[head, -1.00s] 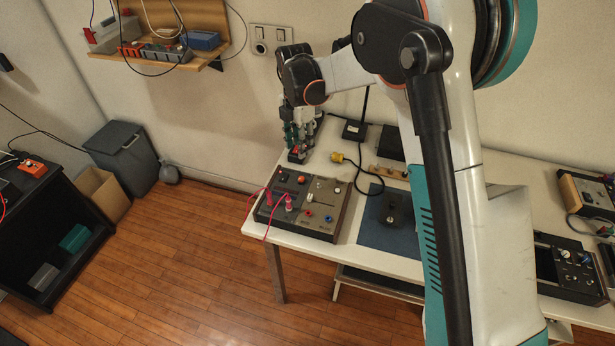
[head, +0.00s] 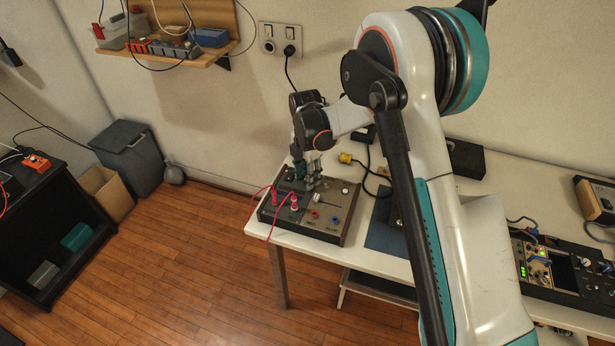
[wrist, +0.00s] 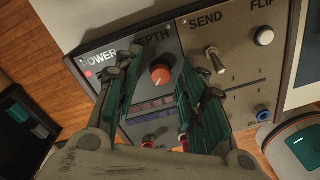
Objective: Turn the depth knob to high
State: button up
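The depth knob (wrist: 161,75) is a round orange-red knob under the DEPTH label on the control box (wrist: 225,75). It has a pale mark, but its setting is too small to read. My gripper (wrist: 160,62) is open, with one dark green finger on each side of the knob in the wrist view. The fingers appear apart from the knob; I cannot tell how far above the panel they are. In the head view my gripper (head: 309,182) is over the back part of the control box (head: 333,207) and hides the knob.
A POWER light (wrist: 88,74), a SEND toggle (wrist: 214,59) and a white button (wrist: 264,37) are around the knob. Pink leads (head: 274,198) rise from the box's front. A yellow plug (head: 346,158) and cord lie behind it. Another device (head: 541,268) is at right.

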jog(key=shift+c, duration=0.4)
grip_shut()
